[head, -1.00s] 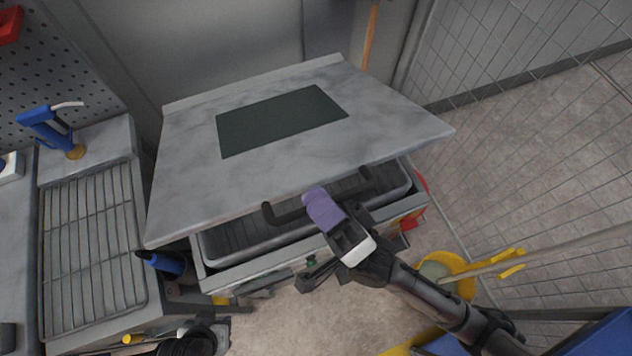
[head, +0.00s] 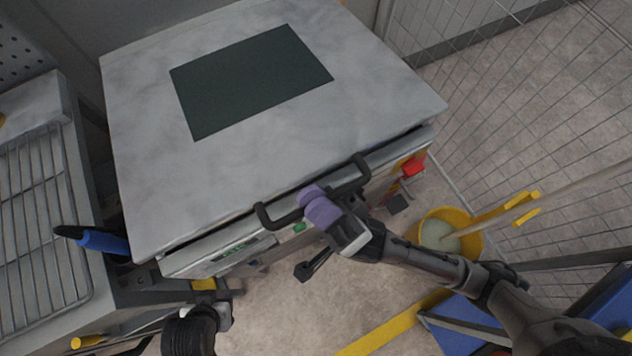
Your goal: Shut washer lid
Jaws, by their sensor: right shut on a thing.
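The washer lid (head: 300,125) is a large grey metal panel with a dark rectangle on it. It lies almost flat over the washer body (head: 225,258), with a thin dark gap along its front edge at the right. A dark bar handle (head: 283,217) runs along the lid's front. My right gripper (head: 318,205), with purple fingers, is shut on the lid handle near its middle. My left arm shows at the bottom left, but its fingers are not clearly visible.
A metal rack (head: 38,225) on a counter stands at the left, with a blue-handled tool (head: 98,240) beside the washer. A yellow bucket (head: 450,236) stands on the floor at the right, near a wire mesh fence (head: 540,110). A red button (head: 413,165) is on the washer's front right.

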